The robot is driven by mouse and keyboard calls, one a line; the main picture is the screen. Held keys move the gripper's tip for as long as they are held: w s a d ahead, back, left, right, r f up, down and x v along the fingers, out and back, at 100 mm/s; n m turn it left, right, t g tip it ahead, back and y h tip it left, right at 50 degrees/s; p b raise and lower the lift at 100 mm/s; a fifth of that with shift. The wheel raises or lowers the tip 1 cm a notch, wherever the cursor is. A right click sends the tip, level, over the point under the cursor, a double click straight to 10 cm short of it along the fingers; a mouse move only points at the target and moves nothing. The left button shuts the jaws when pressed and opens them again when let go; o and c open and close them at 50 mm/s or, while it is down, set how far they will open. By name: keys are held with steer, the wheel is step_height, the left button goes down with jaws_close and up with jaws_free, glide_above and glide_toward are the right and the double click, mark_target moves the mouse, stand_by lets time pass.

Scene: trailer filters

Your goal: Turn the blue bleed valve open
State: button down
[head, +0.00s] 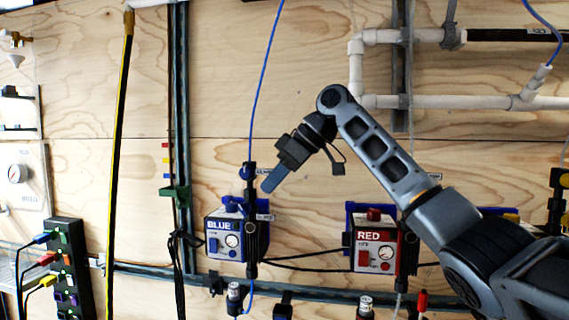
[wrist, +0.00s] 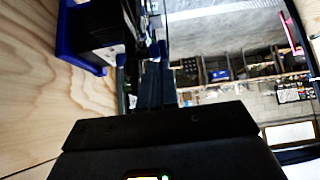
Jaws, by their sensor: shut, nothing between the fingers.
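The blue bleed valve (head: 245,172) appears as a small blue part on a black upright fitting, above the box labelled BLUE (head: 226,238). A thin blue tube (head: 262,75) runs up from it. My gripper (head: 268,184) is shut and empty, its tips pointing down and left just right of the valve. I cannot tell whether they touch it. In the wrist view my shut fingers (wrist: 158,82) lie beside black fittings. The blue bracket (wrist: 72,40) and dark box side show at upper left there. The valve handle's angle is too small to read.
A box labelled RED (head: 375,250) is mounted to the right, below my arm. Black cables and a dark rail (head: 150,272) run below the boxes. White pipes (head: 435,102) cross the upper right.

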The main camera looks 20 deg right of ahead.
mark_target(244, 204)
steer(key=shift+w+a+f+p, duration=0.2)
steer(key=shift+w+a+f, duration=0.55)
steer(key=shift+a, duration=0.15)
steer(key=shift+w+a+f+p, duration=0.2)
steer(key=shift+w+a+f, duration=0.45)
steer(key=shift+a, duration=0.2)
